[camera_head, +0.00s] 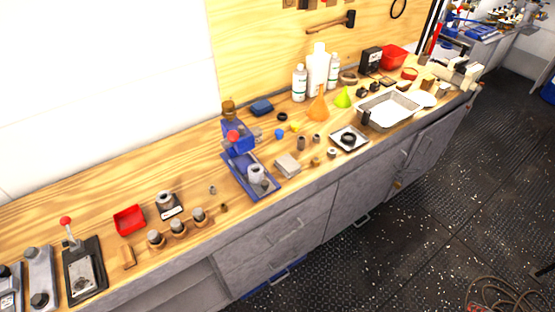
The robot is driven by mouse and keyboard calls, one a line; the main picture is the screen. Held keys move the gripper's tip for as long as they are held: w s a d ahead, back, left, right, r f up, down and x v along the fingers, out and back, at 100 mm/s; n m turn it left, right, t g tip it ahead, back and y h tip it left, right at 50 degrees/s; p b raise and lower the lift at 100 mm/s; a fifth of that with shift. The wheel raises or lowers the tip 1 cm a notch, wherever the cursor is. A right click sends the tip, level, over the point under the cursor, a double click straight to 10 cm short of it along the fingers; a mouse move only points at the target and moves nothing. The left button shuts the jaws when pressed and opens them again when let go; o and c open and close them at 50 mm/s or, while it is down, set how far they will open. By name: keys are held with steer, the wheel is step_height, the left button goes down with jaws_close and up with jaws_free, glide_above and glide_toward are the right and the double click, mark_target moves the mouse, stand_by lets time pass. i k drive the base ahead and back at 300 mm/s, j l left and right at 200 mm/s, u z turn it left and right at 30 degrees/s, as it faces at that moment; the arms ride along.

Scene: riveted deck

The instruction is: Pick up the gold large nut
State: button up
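My gripper is not in view. I cannot single out the gold large nut with certainty, because the parts on the bench are very small here. A small brownish-gold part (316,162) stands near the front edge, right of a grey block. Another small brownish part (223,207) sits near the front edge, left of the blue press. A pale ring-like part (332,152) lies near the square tray.
The wooden workbench (100,195) runs diagonally across the view. The dark floor (420,220) at right is mostly clear.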

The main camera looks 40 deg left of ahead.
mark_target(317, 161)
steer(key=u, duration=1.25)
